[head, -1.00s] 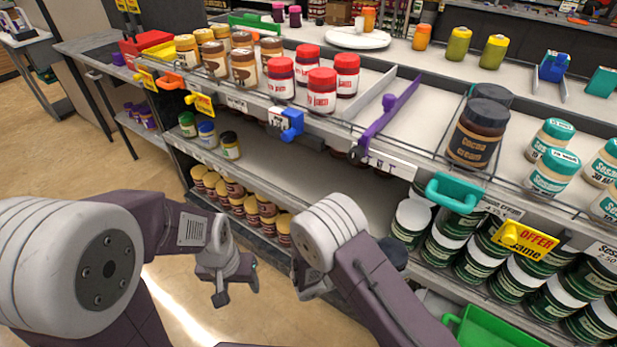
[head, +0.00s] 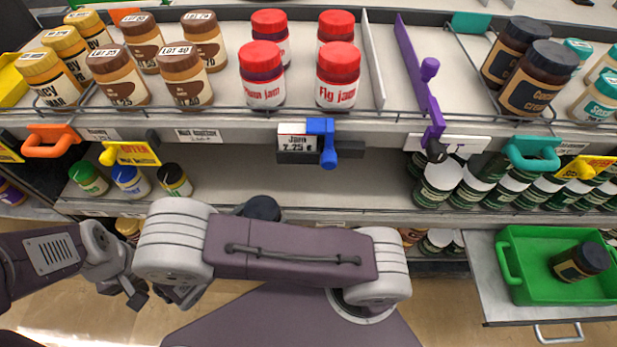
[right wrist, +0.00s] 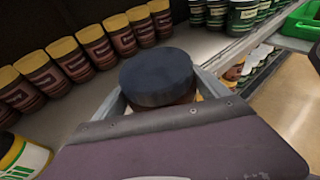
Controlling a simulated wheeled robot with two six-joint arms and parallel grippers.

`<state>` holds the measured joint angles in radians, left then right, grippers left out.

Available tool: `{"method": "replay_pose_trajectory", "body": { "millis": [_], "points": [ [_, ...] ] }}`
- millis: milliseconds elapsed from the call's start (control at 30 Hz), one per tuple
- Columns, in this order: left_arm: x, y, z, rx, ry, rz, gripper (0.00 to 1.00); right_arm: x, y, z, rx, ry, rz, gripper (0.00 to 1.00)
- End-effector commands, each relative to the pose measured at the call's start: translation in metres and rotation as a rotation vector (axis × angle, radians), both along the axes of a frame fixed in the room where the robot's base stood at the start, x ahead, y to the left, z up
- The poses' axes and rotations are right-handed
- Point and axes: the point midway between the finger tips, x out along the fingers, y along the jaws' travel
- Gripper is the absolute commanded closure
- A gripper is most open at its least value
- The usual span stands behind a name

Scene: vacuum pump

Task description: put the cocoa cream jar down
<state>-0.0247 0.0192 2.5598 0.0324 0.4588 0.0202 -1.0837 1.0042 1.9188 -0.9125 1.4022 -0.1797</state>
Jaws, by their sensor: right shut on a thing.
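The cocoa cream jar (right wrist: 157,74) has a dark lid and sits between the fingers of my right gripper (right wrist: 160,96) in the right wrist view. The gripper is shut on it. Its label is hidden and only a sliver of brown body shows. In the head view only its dark lid (head: 262,207) shows behind my right arm, in front of the lower shelf. I cannot tell whether its base touches anything. My left gripper (head: 124,292) is at the lower left of the head view, empty, its fingers apart.
Two cocoa cream jars (head: 540,78) stand on the upper shelf at right. Another dark-lidded jar (head: 580,262) lies in a green basket (head: 517,285). The middle shelf (head: 330,185) has free room. Yellow-lidded brown jars (right wrist: 72,58) line a lower shelf.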

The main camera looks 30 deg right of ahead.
Motion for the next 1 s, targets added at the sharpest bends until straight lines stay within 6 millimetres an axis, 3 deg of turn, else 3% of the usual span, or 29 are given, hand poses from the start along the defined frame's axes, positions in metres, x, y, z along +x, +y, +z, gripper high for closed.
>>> {"method": "replay_pose_trajectory", "body": {
  "millis": [167,500,1000],
  "points": [
    [0.0,0.0,-0.001,0.0,0.0,0.0,0.43,0.002,-0.004,0.001,-0.003,0.0,-0.004,0.88],
    [0.0,0.0,-0.012,0.0,0.0,0.0,0.43,0.033,-0.069,-0.001,-0.004,0.001,-0.008,0.88],
    [0.0,0.0,-0.029,0.0,0.0,0.0,0.43,0.075,-0.151,0.0,-0.001,-0.002,-0.007,0.88]
  ]
}}
